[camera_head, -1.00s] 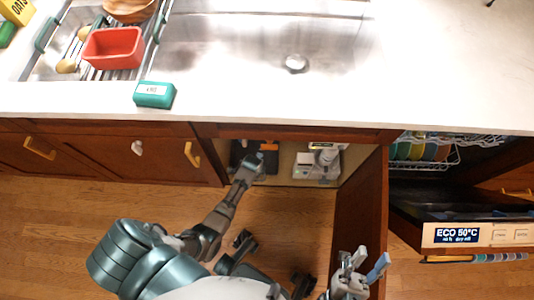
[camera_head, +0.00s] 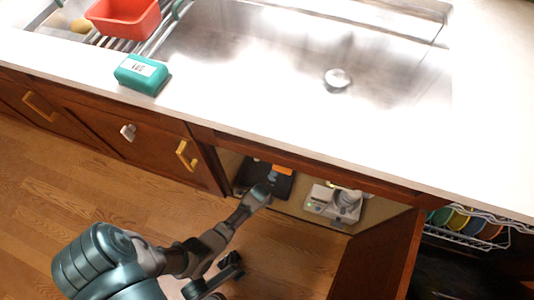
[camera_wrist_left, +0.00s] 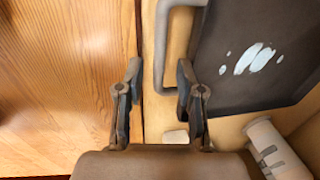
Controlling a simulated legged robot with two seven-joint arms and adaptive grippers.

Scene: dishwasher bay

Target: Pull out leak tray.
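The leak tray (camera_head: 283,187) is a dark, shallow tray on the floor of the open cabinet under the sink. In the left wrist view the tray (camera_wrist_left: 225,90) fills the upper right and holds pale wet-looking patches. Its grey loop handle (camera_wrist_left: 161,50) points toward the cabinet's front edge. My left gripper (camera_head: 262,190) reaches in at the tray's front. In the wrist view the left gripper (camera_wrist_left: 159,72) is open, with the handle's long bar between its fingertips; I cannot tell whether they touch it.
A white device (camera_head: 325,203) stands right of the tray; a white cylinder (camera_wrist_left: 275,150) shows near it in the wrist view. The open cabinet door (camera_head: 375,262) and dish rack (camera_head: 470,235) are to the right. A green box (camera_head: 142,74) lies on the counter. Wooden floor in front is clear.

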